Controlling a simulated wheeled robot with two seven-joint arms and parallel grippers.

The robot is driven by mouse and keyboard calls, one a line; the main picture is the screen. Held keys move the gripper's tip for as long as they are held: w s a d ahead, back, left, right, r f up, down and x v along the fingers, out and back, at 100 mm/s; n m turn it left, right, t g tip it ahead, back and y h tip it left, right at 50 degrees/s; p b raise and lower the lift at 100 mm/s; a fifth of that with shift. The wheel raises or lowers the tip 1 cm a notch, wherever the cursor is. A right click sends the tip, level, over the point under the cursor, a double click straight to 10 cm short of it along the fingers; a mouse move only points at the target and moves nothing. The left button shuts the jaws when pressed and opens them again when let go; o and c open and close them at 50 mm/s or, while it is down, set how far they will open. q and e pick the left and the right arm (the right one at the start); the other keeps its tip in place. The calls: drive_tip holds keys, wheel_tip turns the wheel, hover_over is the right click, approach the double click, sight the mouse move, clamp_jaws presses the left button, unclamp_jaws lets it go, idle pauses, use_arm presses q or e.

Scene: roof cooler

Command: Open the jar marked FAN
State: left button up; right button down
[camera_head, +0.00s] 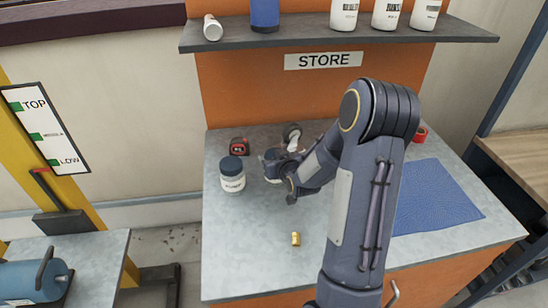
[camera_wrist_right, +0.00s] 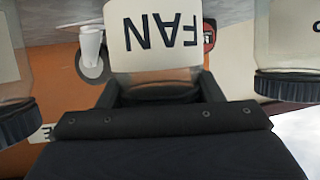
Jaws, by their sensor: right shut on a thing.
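The jar marked FAN (camera_wrist_right: 160,28) shows upside down in the right wrist view, with a white label and clear body. My right gripper (camera_wrist_right: 160,92) is shut on its dark lid, one finger on each side. In the head view the held jar (camera_head: 272,168) stands on the grey bench, partly hidden by the gripper (camera_head: 280,170). The jar seems upright. My left gripper is not in view.
A dark-lidded white jar (camera_head: 232,177) stands close to the left; the wrist view shows jars on both sides. A red tape measure (camera_head: 239,146) and a white-and-dark item (camera_head: 292,135) lie behind. A brass piece (camera_head: 296,239) lies in front; a blue mat (camera_head: 440,200) is right.

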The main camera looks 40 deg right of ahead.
drive_tip(key=shift+f, duration=0.2)
drive_tip(key=shift+c, duration=2)
unclamp_jaws()
drive_tip(key=shift+r, duration=0.1)
